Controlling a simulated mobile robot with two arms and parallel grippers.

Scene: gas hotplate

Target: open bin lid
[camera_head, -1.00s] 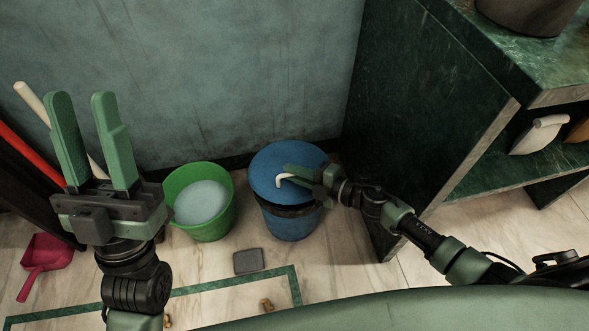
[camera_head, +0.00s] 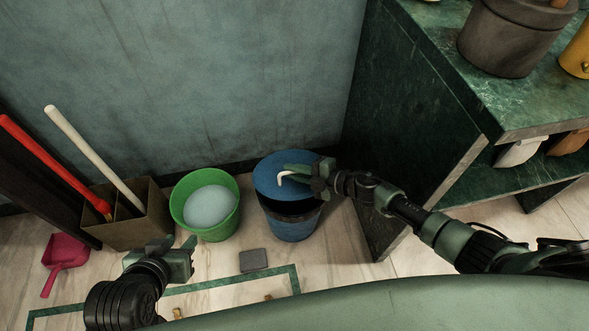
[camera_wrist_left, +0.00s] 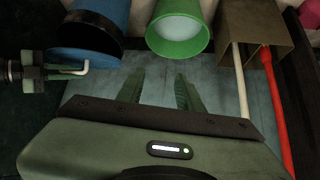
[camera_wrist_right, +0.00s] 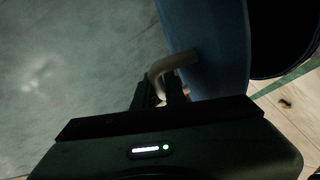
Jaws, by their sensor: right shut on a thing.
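The blue bin (camera_head: 292,229) stands on the floor by the wall. Its round blue lid (camera_head: 283,158) is tilted up, with a dark gap between lid and bin at the near side. My right gripper (camera_head: 290,173) is shut on the pale hooked lid handle (camera_head: 283,180). In the right wrist view the handle (camera_wrist_right: 172,65) sits between the fingers, the lid (camera_wrist_right: 222,45) stands steep, and part of the dark bin opening (camera_wrist_right: 282,38) shows. My left gripper (camera_head: 177,243) is open and empty, low in front of the green bucket. Its spread fingers show in the left wrist view (camera_wrist_left: 160,78).
A green bucket (camera_head: 233,218) of pale liquid stands left of the bin. Further left are a brown holder (camera_head: 120,230) with red and white handles and a pink dustpan (camera_head: 66,250). A dark green counter (camera_head: 410,110) rises close on the right. A grey block (camera_head: 253,260) lies in front.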

